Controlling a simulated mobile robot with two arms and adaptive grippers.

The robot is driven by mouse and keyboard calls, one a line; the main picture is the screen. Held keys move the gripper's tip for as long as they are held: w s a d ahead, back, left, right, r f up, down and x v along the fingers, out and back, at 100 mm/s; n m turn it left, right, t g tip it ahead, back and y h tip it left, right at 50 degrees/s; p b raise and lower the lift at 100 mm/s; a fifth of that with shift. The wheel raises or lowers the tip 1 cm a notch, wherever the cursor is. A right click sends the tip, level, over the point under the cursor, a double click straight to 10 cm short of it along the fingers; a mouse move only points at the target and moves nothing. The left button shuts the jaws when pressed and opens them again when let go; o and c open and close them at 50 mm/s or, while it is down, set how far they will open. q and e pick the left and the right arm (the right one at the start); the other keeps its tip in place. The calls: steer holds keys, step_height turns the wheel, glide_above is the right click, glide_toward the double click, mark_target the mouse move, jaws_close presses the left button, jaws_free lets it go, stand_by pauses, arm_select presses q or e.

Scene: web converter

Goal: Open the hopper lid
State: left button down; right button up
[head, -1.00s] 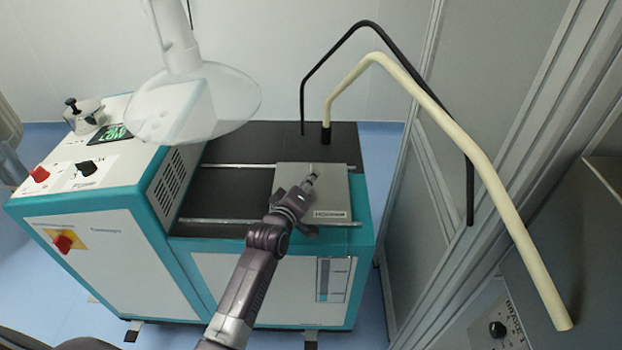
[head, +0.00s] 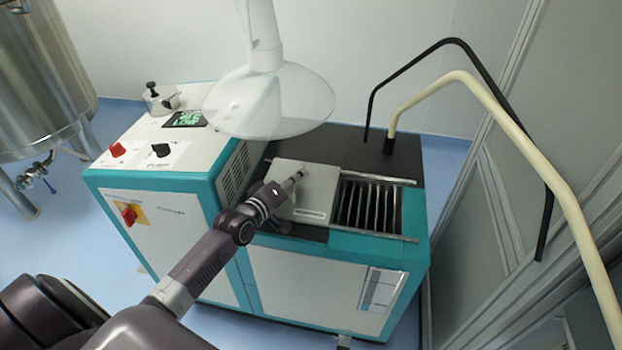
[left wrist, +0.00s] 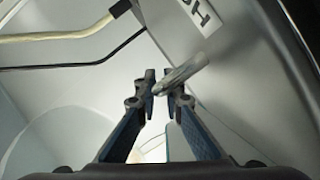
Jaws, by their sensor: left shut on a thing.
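The hopper lid (head: 318,192) is a grey square plate with a label near its front edge. My left gripper (head: 292,183) is at the upper left part of the lid. It is shut on the lid's handle (left wrist: 184,72), a pale metal bar between the fingertips (left wrist: 168,86) in the left wrist view. My right gripper is not in view.
A white control cabinet (head: 160,215) with red and black knobs stands left of the lid. A clear funnel (head: 270,103) hangs above. Black (head: 425,60) and cream (head: 490,95) bent pipes rise behind and at right. A steel tank (head: 40,80) is at far left.

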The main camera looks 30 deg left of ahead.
arm_select(q)
steer(key=shift+s+a+f, duration=0.1)
steer(key=shift+s+a, duration=0.05)
steer(key=shift+a, duration=0.3)
steer(key=c, duration=2)
jaws_free()
steer(key=shift+c, duration=0.2)
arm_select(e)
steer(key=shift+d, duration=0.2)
arm_select(q)
steer(key=v, duration=1.2)
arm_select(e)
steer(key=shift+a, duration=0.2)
